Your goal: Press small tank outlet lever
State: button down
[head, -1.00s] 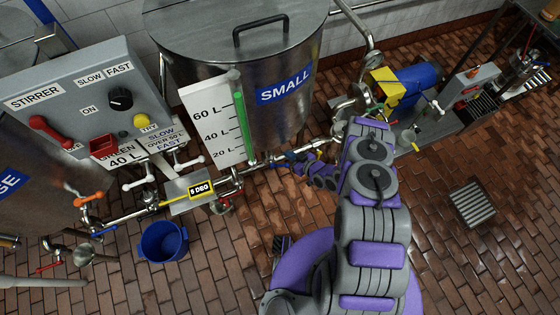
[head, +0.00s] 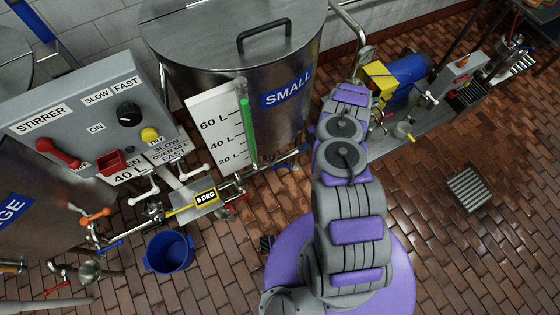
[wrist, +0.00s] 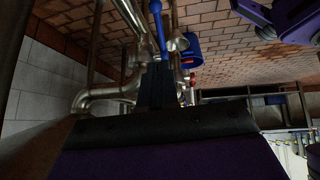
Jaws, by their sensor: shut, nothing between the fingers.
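The small tank (head: 235,60) is the steel vessel labelled SMALL at upper middle in the head view. A blue lever (wrist: 159,28) on steel pipework shows at top middle in the wrist view; I take it for the outlet lever. My gripper (wrist: 157,80) is shut and empty, its dark fingers pointing up the wrist picture. The lever's lower end appears right by the fingertips; I cannot tell if they touch. In the head view my arm hides the gripper and most of the outlet area beside the tank's lower right.
A blue bucket (head: 168,252) sits on the floor. A blue pump motor (head: 408,82) is at right. The brick floor at right is mostly clear.

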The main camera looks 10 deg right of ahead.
jog(key=shift+w+d+h, duration=0.25)
jog(key=shift+d+h, duration=0.25)
jog(key=shift+d, duration=0.5)
jog(key=b, duration=0.5)
send_near(285, 166)
jog(key=x, duration=0.5)
jog(key=shift+w+d+f, duration=0.1)
jog(key=shift+d+f, duration=0.15)
jog(key=shift+f, duration=0.1)
jog(key=shift+a+f, duration=0.45)
jog(key=shift+a, duration=0.1)
